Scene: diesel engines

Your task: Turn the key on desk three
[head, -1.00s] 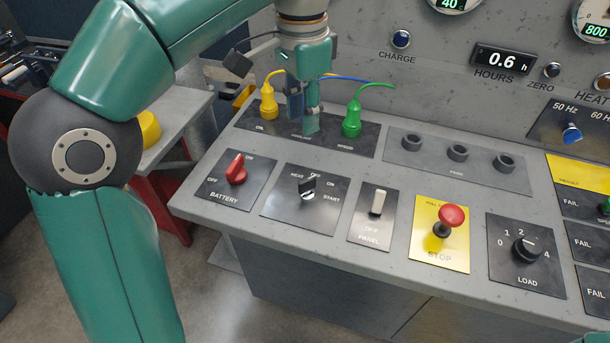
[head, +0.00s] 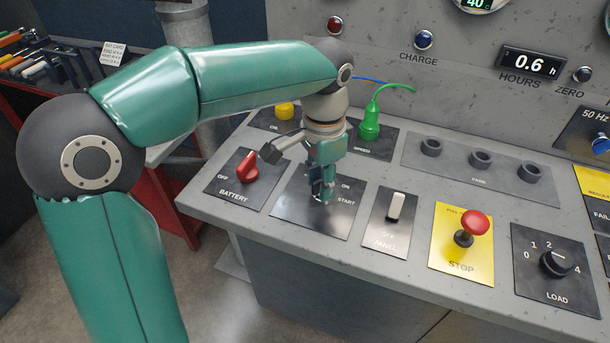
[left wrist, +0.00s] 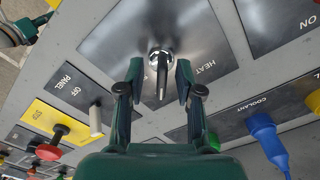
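The key switch with its dark key (left wrist: 161,75) sits on a black plate marked HEAT, ON and START. In the left wrist view the key points down the picture, toward my gripper's base. My left gripper (left wrist: 160,80) is open, with one finger on each side of the key. I see gaps beside the key and no clear contact. In the head view my left gripper (head: 322,188) is low over the key plate (head: 295,212) and hides the key. A green part at the top left of the left wrist view may be my right arm; its fingers cannot be made out.
The red battery knob (head: 248,167) is close left of my gripper. The panel switch (head: 396,208) and red stop button (head: 474,223) stand to the right. The green plug (head: 369,128) and blue plug (left wrist: 265,136) rise behind. The load knob (head: 556,262) is farther right.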

